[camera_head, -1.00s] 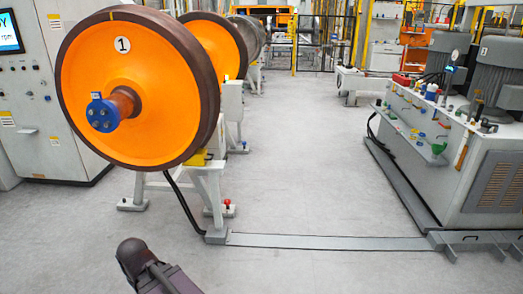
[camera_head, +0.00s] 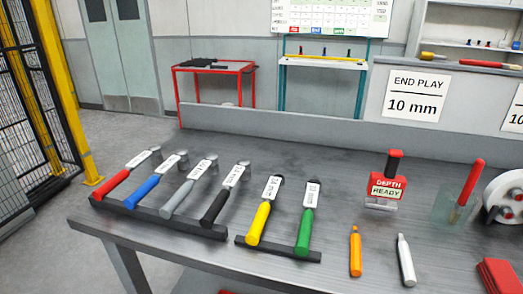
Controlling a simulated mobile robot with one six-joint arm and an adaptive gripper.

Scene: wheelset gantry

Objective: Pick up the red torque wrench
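The red-handled torque wrench (camera_head: 117,184) lies at the left end of a row of similar wrenches on a grey metal workbench (camera_head: 315,150). Its handle rests on a dark rack bar (camera_head: 155,219), and its shaft with a white label points away toward a round metal head. Blue (camera_head: 142,192), grey (camera_head: 180,199) and black (camera_head: 215,207) wrenches lie to its right on the same bar. My gripper is not in view.
Yellow (camera_head: 258,223) and green (camera_head: 304,229) tools lie on a second bar. A yellow post and mesh fence (camera_head: 62,95) stand left.

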